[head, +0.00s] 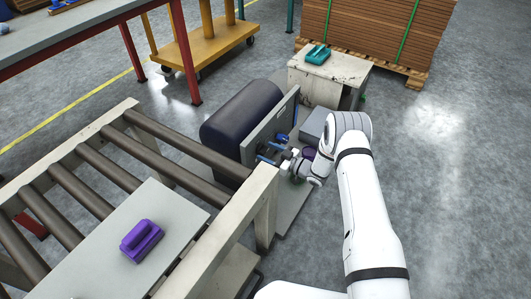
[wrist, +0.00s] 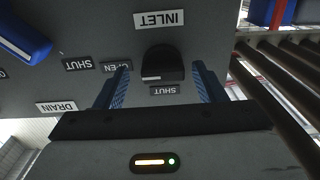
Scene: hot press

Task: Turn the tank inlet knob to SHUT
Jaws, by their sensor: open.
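The black inlet knob (wrist: 162,64) sits on the grey panel (wrist: 90,25) in the wrist view, beside the INLET label (wrist: 159,18). An OPEN label (wrist: 116,67) is to its left and a SHUT label (wrist: 170,89) is just below it. Its pointer mark cannot be made out. My gripper (wrist: 161,72) is open, with one blue finger on each side of the knob and a gap on both sides. In the head view the panel (head: 258,136) stands in front of the dark tank (head: 236,112), and my wrist hides the knob.
A blue handle (wrist: 22,36) and a DRAIN label (wrist: 62,107) are at the left in the wrist view. A roller conveyor (head: 92,165) runs left of the tank, with a purple object (head: 142,240) on a plate. A small worn table (head: 322,75) stands behind.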

